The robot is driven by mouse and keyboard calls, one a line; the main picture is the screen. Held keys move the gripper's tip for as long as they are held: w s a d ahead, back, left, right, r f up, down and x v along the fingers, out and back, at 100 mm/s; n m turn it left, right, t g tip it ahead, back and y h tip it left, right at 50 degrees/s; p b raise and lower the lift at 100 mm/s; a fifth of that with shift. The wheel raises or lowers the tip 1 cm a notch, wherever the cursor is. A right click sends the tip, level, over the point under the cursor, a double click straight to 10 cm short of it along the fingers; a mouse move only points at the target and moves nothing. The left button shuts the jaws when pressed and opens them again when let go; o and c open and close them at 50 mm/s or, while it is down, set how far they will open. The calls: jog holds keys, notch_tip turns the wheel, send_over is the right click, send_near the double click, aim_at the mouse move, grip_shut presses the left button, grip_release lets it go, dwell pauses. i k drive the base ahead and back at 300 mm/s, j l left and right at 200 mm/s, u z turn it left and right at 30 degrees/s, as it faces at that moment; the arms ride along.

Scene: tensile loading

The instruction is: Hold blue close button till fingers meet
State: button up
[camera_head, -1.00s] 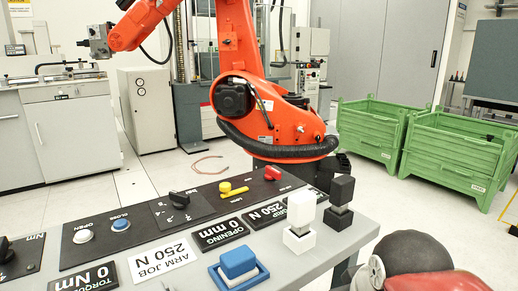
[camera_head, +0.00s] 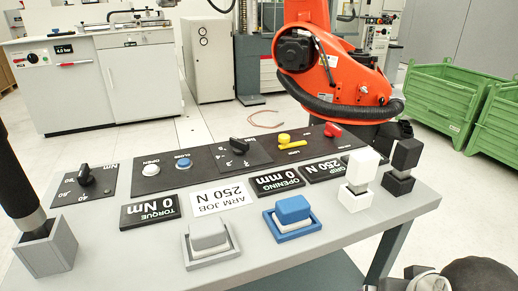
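The blue close button (camera_head: 181,163) is a small round cap in a pale ring, under a CLOSE label on the black control panel (camera_head: 120,184). The white open button (camera_head: 150,169) is just to its left. Nothing touches the blue button in this view, and I cannot tell whether it is pressed. The opening plate (camera_head: 278,181) reads 0 mm. An orange robot arm (camera_head: 330,80) stands behind the bench; its fingers are out of frame. My gripper is not in view; dark and grey rounded parts at the bottom right corner are probably my arm.
The grey bench (camera_head: 345,235) holds a grey block (camera_head: 208,237), a blue block (camera_head: 293,209), a white block (camera_head: 361,168), a black block (camera_head: 404,155) and a dark post in a grey socket (camera_head: 45,250). Green crates (camera_head: 440,100) stand at right. The bench's front right is clear.

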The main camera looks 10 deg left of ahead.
aim_at(183, 163)
jog(key=u, duration=1.45)
